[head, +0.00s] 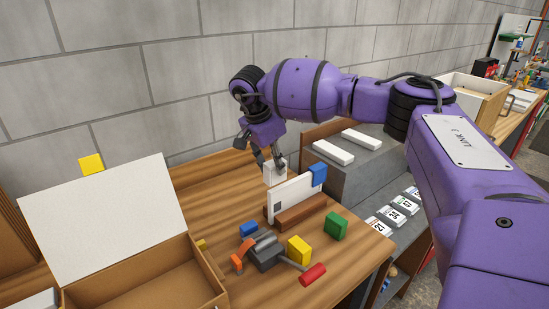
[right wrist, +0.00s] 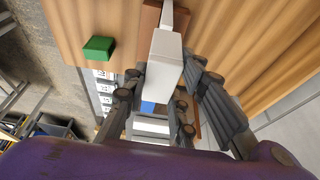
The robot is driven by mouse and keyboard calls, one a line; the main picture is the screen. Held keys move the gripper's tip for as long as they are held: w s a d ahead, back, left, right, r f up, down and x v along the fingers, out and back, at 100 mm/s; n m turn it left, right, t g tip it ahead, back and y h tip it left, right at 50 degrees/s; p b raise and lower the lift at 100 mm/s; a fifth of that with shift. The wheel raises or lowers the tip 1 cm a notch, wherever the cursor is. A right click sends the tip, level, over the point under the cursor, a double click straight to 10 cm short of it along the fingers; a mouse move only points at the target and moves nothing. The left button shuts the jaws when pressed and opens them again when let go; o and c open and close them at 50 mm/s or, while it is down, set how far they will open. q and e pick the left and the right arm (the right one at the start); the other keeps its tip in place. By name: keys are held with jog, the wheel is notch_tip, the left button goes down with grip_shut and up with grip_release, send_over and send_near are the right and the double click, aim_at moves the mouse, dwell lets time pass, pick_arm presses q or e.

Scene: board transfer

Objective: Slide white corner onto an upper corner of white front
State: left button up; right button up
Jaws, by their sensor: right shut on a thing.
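The white front (head: 292,196) is an upright white panel standing in a brown wooden base (head: 302,214) on the table. A blue corner (head: 318,173) sits on its upper right corner. My right gripper (head: 268,161) is shut on the white corner (head: 275,174), a small white block, close to the front's upper left corner. I cannot tell whether block and panel touch. In the right wrist view, the white corner (right wrist: 165,66) is between the fingers, with the edge of the white front (right wrist: 167,15) beyond it. My left gripper is not in view.
A green block (head: 336,226), a yellow block (head: 299,249), a blue block (head: 249,230) and a red-ended tool (head: 312,274) lie in front of the panel. An open box (head: 150,275) stands left. A grey ledge (head: 365,165) with white bars stands right.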

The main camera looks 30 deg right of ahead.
aim_at(275, 189)
jog(key=shift+f+b, duration=0.6)
jog(key=shift+f, duration=3.45)
jog(key=shift+f, duration=0.15)
jog(key=o, duration=1)
jog(key=v, duration=1.2)
jog(key=shift+f, duration=0.1)
